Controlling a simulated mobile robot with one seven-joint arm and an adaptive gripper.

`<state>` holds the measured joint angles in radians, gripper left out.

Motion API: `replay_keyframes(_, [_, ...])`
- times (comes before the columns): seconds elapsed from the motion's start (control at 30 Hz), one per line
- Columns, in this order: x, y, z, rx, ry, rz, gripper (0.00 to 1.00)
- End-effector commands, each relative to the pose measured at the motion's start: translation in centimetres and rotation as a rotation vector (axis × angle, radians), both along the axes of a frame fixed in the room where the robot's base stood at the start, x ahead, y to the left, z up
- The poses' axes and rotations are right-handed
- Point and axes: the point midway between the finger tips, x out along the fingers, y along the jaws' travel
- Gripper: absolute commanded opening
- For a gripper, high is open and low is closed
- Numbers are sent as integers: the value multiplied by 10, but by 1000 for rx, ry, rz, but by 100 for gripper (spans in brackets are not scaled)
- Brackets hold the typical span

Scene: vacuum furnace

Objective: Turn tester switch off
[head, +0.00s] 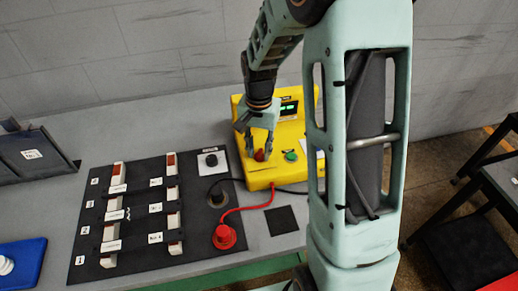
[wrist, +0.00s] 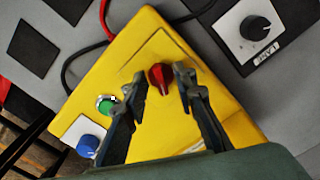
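The tester is a yellow box (head: 276,167) on the grey bench, with a display (head: 289,108) lit green. On its top are a red knob (head: 260,155) and a green button (head: 291,155). My gripper (head: 261,148) points down over the red knob. In the wrist view, the red knob (wrist: 160,77) lies between the two fingertips of my gripper (wrist: 161,76), with a small gap on each side. The fingers are open. The green button (wrist: 106,104) and a blue knob (wrist: 87,144) sit to the left. I see no readable label for the red knob.
A black panel (head: 142,256) with white holders stands left of the tester. A small plate with a black dial (head: 211,160) is beside the tester. A red cable runs from the tester to a red plug (head: 224,236). A blue tray (head: 22,262) is at far left.

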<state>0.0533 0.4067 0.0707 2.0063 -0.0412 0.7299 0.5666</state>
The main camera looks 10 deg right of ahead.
Motion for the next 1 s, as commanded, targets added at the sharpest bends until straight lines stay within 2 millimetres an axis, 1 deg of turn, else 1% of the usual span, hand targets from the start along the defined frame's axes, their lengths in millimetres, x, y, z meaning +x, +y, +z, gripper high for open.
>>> replay_keyframes(0.23, [0, 0, 0, -1, -1, 0, 24])
replay_keyframes(0.4, [0, 0, 0, -1, -1, 1, 6])
replay_keyframes(0.47, [0, 0, 0, -1, -1, 1, 0])
replay_keyframes(0.77, [0, 0, 0, 0, -1, 8, 0])
replay_keyframes(1.0, [0, 0, 0, 0, -1, 84, 0])
